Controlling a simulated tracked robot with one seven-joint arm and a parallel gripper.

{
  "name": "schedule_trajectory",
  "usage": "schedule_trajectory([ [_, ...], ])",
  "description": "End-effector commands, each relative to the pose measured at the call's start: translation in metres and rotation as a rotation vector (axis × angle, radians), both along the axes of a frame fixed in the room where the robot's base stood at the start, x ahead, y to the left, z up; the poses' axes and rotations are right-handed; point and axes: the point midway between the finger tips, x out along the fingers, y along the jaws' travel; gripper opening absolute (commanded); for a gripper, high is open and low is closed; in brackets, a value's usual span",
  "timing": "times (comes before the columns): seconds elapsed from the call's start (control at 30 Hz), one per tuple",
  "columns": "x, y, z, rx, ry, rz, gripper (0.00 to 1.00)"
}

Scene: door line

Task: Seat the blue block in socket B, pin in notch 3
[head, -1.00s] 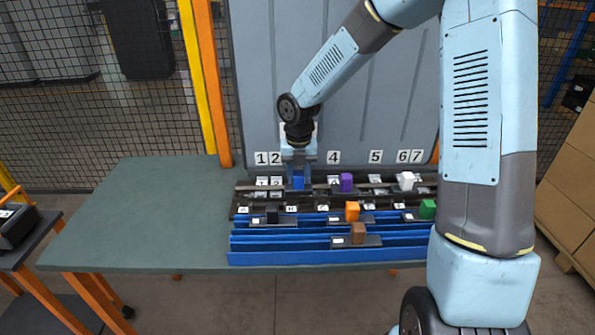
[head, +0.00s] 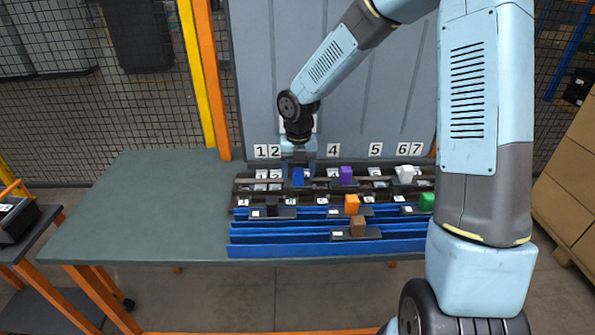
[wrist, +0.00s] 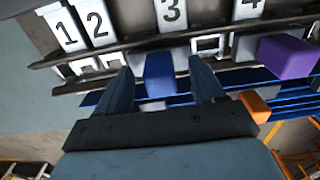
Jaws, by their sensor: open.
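The blue block (head: 298,177) stands in the back rail, under number plate 3 (wrist: 171,12) in the wrist view. My gripper (head: 299,176) is over it from above, open. In the wrist view the blue block (wrist: 159,75) is between the two fingers (wrist: 163,90), with a visible gap on each side. The block's underside, its pin and any notch are hidden. Plate 3 is hidden behind my arm in the head view. I cannot read a letter marking socket B.
A purple block (head: 346,175) stands right of the blue one, with a white block (head: 404,174) further along. Black (head: 272,206), orange (head: 352,204), green (head: 426,202) and brown (head: 357,226) blocks sit on nearer rails. The table's left side (head: 150,205) is clear.

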Motion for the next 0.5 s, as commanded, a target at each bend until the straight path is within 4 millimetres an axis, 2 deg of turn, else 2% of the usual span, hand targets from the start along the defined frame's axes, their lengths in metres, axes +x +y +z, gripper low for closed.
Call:
schedule_trajectory([
  [0.27, 0.000, 0.000, 0.006, 0.000, -0.001, -0.001, 0.68],
  [0.5, 0.001, 0.000, 0.043, 0.000, -0.005, -0.002, 0.68],
])
